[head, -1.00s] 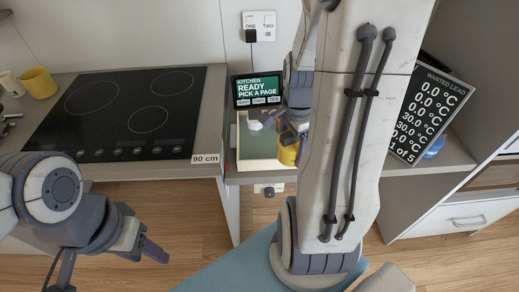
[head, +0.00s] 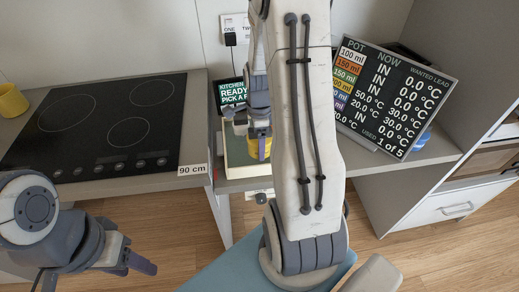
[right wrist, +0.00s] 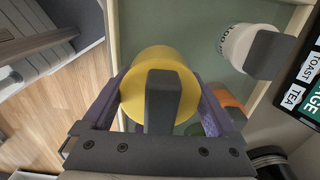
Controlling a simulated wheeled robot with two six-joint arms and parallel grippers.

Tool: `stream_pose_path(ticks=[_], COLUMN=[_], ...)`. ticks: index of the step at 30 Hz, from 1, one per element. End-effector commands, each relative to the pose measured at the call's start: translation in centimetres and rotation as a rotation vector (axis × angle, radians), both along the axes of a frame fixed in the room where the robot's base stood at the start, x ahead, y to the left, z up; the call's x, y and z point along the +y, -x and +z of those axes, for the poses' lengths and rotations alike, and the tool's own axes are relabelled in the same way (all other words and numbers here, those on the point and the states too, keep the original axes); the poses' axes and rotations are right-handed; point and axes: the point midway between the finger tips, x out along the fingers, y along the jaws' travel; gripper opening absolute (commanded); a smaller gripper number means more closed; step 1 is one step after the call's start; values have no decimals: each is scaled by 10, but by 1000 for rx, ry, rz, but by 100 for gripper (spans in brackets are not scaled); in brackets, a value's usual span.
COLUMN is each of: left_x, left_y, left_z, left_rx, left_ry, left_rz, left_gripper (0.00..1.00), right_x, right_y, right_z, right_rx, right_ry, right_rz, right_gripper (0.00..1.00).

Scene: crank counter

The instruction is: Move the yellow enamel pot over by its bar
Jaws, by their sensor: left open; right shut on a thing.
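The yellow enamel pot (head: 254,148) is at the right part of the tray (head: 236,171), partly hidden by my right arm in the head view. In the right wrist view the pot (right wrist: 160,62) lies between my purple fingers, with its dark grey bar (right wrist: 163,100) pointing toward the camera. My right gripper (right wrist: 160,108) is shut on the pot; exactly where the fingers touch is unclear. I cannot tell whether the pot is raised off the tray floor. My left gripper (head: 135,258) is open and empty, low in front of the counter.
A white pot (right wrist: 238,42) with a dark bar and an orange one (right wrist: 228,98) stand close by in the tray. A small screen (head: 232,95) is behind it. A tilted readings board (head: 395,95) stands right; a black hob (head: 100,122) and yellow mug (head: 12,101) are left.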

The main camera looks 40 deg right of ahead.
Motion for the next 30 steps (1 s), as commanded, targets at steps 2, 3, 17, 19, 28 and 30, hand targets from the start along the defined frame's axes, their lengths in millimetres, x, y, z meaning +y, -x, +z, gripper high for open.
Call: stream_pose_path(ticks=[2, 3, 17, 19, 28, 30], left_x=[0, 0, 0, 0, 0, 0], left_y=[0, 0, 0, 0, 0, 0], left_z=[1, 2, 2, 0, 1, 4], left_rx=[0, 0, 0, 0, 0, 0], left_ry=[0, 0, 0, 0, 0, 0], left_rz=[0, 0, 0, 0, 0, 0], left_gripper=[50, 50, 50, 50, 50, 50], right_x=[0, 0, 0, 0, 0, 0], right_y=[1, 1, 1, 1, 1, 1], right_z=[-11, -18, -38, -41, -40, -36], right_rx=[5, 5, 0, 0, 1, 0], right_ry=[-3, -3, 0, 0, -1, 0], right_rz=[-1, -1, 0, 0, 1, 1], right_gripper=[13, 13, 13, 13, 100, 100])
